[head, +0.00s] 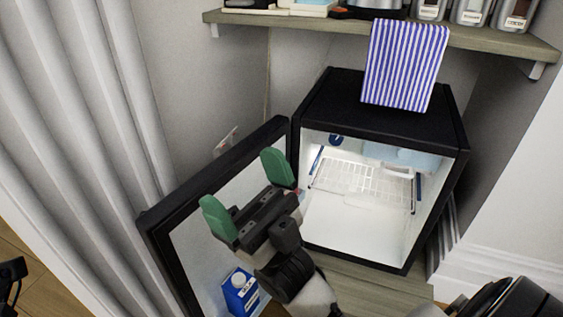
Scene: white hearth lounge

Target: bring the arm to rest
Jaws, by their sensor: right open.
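My right gripper (241,194) has green fingertips spread apart with nothing between them. It is in front of the open door (265,137) of a small black fridge (378,118). The gripper hides part of the door's inner face. A small dark part at the lower left edge (12,272) may belong to my left arm, but its gripper does not show.
The fridge has a lit white interior with a wire rack (362,183). A blue carton (241,291) stands at the bottom of the door. A pale curtain (85,130) is on the left.

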